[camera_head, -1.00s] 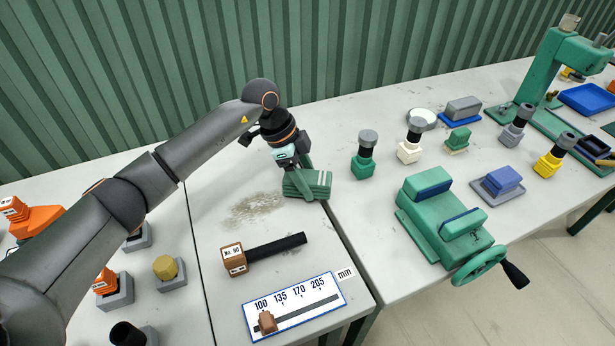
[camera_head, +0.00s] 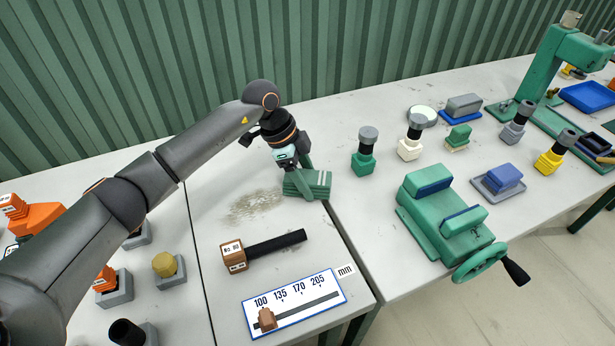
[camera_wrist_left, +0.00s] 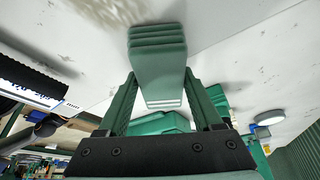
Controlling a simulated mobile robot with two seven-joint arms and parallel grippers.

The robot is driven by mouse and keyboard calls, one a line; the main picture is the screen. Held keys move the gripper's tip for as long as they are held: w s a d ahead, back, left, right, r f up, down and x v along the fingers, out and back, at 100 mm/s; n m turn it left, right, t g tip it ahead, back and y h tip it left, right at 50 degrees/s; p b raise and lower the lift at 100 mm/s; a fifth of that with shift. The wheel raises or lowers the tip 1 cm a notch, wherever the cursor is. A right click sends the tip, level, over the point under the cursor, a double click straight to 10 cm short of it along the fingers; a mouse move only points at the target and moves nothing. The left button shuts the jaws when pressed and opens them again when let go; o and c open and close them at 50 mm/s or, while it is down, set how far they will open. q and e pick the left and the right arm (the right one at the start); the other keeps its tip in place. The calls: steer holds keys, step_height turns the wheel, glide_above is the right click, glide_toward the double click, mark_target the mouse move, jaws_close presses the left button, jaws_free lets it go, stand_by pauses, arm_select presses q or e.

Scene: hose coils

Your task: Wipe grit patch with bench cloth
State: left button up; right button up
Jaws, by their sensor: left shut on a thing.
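The bench cloth (camera_head: 316,180) is a folded green block with pale stripes, on the middle bench. My left gripper (camera_head: 305,186) is shut on it. In the left wrist view the cloth (camera_wrist_left: 157,62) sits between the two green fingers of my left gripper (camera_wrist_left: 160,88). The grit patch (camera_head: 254,206) is a brownish smear on the bench, just left of the cloth. Part of the patch (camera_wrist_left: 105,10) also shows at the top of the left wrist view. The cloth is beside the patch, apart from it. My right gripper is not in view.
A brown hammer-like tool with a black handle (camera_head: 275,246) lies in front of the patch. A white length gauge (camera_head: 295,302) lies nearer the front edge. A green vise (camera_head: 440,215) and several stamps stand to the right. Grey holders (camera_head: 172,275) stand at left.

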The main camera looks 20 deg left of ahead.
mark_target(284, 183)
arm_select(q)
steer(key=shift+f, duration=0.1)
steer(key=shift+s+a+p, duration=0.8)
steer(key=shift+a+p, duration=0.25)
steer(key=shift+s+a+p, duration=0.6)
steer(key=shift+s+a, duration=0.05)
steer(key=shift+a, duration=0.2)
steer(key=shift+s+a+p, duration=0.65)
steer(key=shift+a+p, duration=0.15)
steer(key=shift+a, duration=0.05)
steer(key=shift+s+a+p, duration=0.65)
steer(key=shift+s+a, duration=0.1)
steer(key=shift+a, duration=0.25)
steer(key=shift+s+a, duration=0.1)
steer(key=shift+a, duration=0.05)
